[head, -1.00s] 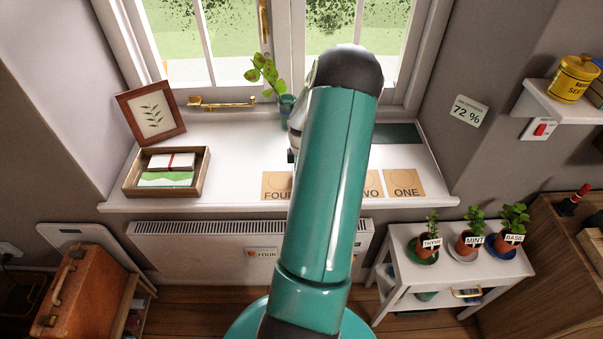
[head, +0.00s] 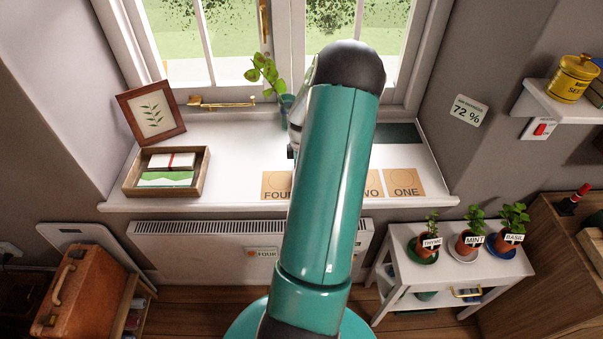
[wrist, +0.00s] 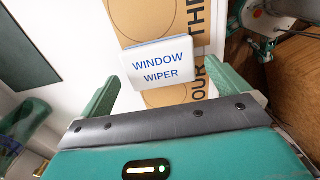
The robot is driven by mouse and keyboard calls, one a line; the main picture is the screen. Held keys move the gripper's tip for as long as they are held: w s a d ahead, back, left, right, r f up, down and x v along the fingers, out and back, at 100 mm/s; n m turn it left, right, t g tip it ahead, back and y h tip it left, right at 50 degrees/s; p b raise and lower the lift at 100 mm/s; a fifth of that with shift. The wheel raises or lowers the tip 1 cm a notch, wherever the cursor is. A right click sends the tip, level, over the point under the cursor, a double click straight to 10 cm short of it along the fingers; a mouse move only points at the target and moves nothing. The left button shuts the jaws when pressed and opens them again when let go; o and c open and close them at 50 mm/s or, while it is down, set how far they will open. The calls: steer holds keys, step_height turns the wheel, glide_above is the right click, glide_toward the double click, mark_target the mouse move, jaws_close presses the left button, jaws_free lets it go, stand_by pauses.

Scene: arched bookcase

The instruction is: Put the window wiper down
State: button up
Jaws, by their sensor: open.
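In the wrist view a white plate lettered WINDOW WIPER (wrist: 158,63) in blue lies between the two green fingers of my gripper (wrist: 168,76). The fingers stand apart, one on each side of it, with gaps showing, so my gripper is open. The plate overlaps tan cards with black letters (wrist: 203,55) on the white sill. I cannot tell whether the plate touches the cards, and I cannot make out the rest of the wiper. In the head view my green arm hides the gripper and the wiper.
On the white sill (head: 235,150) are a wooden tray (head: 126,184) with papers, a framed leaf picture (head: 151,112), a plant (head: 266,72), tan number cards (head: 404,190) and a dark green panel (head: 400,134).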

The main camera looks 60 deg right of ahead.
step_height(320, 180, up, 11)
steer(key=w+a+r+m+h, duration=0.1)
steer(key=w+a+r, duration=0.35)
steer(key=a, duration=0.35)
steer(key=w+a+r+t, duration=0.1)
steer(key=w+a+r, duration=0.3)
steer(key=a+r, duration=0.3)
steer(key=w+a+r+m+h, duration=0.1)
steer(key=w+a+r, duration=0.3)
steer(key=a, duration=0.5)
steer(key=s+a+r+m+t, duration=0.1)
steer(key=s+a+r, duration=0.1)
steer(key=a, duration=0.6)
steer(key=s+a+r+m+t+y, duration=0.1)
steer(key=s+a, duration=0.3)
steer(key=a, duration=0.5)
steer(key=s+a+r+m+t+y, duration=0.1)
steer(key=s+a+r+t, duration=0.1)
steer(key=a, duration=0.6)
steer(key=shift+s+a+r+t, duration=0.15)
steer(key=shift+s+r+t, duration=0.2)
steer(key=shift+s, duration=0.1)
steer(key=shift+c, duration=0.4)
